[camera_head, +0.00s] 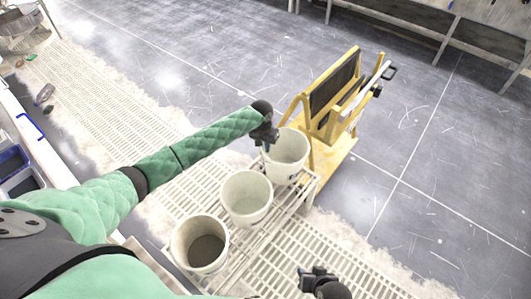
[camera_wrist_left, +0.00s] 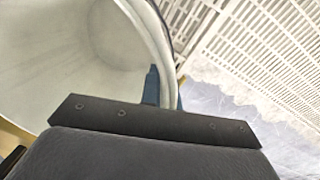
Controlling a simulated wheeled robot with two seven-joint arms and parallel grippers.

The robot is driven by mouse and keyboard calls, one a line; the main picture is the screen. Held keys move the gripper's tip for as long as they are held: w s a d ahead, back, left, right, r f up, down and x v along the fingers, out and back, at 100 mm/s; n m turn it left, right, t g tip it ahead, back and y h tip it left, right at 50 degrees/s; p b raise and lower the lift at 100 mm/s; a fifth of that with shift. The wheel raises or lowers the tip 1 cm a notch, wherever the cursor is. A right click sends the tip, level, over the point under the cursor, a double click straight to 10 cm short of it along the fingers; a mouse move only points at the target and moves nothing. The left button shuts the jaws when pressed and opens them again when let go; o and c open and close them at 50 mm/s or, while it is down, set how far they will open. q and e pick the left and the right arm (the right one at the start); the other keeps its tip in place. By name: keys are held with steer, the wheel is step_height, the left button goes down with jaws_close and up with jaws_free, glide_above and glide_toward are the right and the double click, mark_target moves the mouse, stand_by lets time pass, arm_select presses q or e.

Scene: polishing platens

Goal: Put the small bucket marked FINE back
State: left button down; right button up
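Three pale grey buckets stand in a row on a white slatted rack: a near bucket (camera_head: 183,243), a middle bucket (camera_head: 246,197) and a far bucket (camera_head: 287,160). I cannot read FINE on any of them. My left gripper (camera_head: 268,142) is at the left rim of the far bucket. In the left wrist view its fingers (camera_wrist_left: 165,90) sit close together on either side of the bucket's wall (camera_wrist_left: 60,60), one inside and one outside. The far bucket looks upright. My right gripper (camera_head: 308,272) is low in the picture, apart from the buckets; its opening is unclear.
A yellow wooden stand (camera_head: 331,150) with a dark panel is just behind and right of the far bucket. The near bucket holds something grey. White floor grating (camera_head: 290,255) surrounds the rack. The grey floor (camera_head: 440,160) at the right is clear.

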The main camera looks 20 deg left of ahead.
arm_select(q)
step_height(320, 180, down, 4)
steer(key=shift+r, duration=0.1)
arm_select(e)
steer(key=shift+r, duration=0.45)
arm_select(q)
steer(key=c, duration=2.1)
jaws_free()
steer(key=o, duration=0.5)
steer(key=shift+c, duration=0.2)
arm_select(e)
steer(key=shift+w, duration=0.1)
